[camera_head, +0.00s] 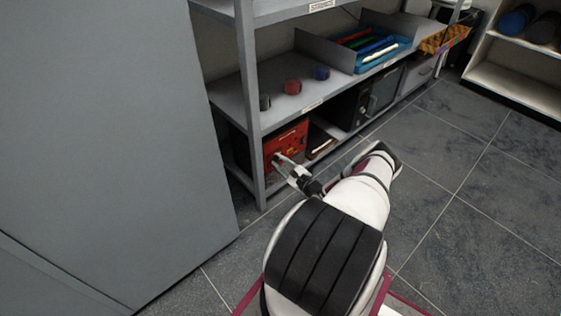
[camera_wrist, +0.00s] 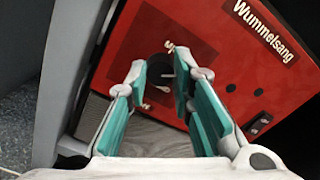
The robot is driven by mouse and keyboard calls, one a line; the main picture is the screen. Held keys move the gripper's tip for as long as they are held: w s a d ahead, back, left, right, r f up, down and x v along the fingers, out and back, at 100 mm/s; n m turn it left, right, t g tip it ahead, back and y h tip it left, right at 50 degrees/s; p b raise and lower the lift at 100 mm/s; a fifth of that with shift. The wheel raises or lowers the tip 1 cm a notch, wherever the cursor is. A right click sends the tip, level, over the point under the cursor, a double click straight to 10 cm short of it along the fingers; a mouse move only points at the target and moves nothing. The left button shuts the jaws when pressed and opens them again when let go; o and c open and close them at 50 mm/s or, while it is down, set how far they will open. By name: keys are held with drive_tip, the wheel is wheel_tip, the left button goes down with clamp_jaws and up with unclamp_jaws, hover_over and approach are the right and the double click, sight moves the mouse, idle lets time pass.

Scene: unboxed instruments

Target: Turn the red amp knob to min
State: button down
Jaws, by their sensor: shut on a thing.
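The red amp (camera_head: 286,142) sits on the bottom shelf of the grey rack, at its left end. In the wrist view its red front panel (camera_wrist: 205,55) carries a "Wummelsang" label (camera_wrist: 262,28). My gripper (camera_head: 281,158) reaches the amp's front. In the wrist view my gripper (camera_wrist: 165,78) has its two teal-padded fingers on either side of a dark round knob (camera_wrist: 158,70) and is shut on it. The fingers hide part of the knob, so its exact setting cannot be read.
The grey shelf post (camera_head: 250,100) stands just left of the amp. A shelf with red and blue rolls (camera_head: 292,87) is above. A dark box (camera_head: 376,92) stands further right. A large grey panel (camera_head: 100,130) fills the left. The tiled floor (camera_head: 460,200) is clear at right.

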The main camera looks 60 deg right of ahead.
drive_tip(key=n+p, duration=0.2)
drive_tip(key=n, duration=0.4)
drive_tip(key=shift+n, duration=0.3)
drive_tip(key=n+p, duration=0.1)
drive_tip(key=n, duration=0.3)
drive_tip(key=shift+n, duration=0.4)
drive_tip(key=shift+n, duration=0.3)
drive_tip(key=c, duration=1.4)
unclamp_jaws()
drive_tip(key=v, duration=1.2)
drive_tip(key=shift+s+f, duration=0.1)
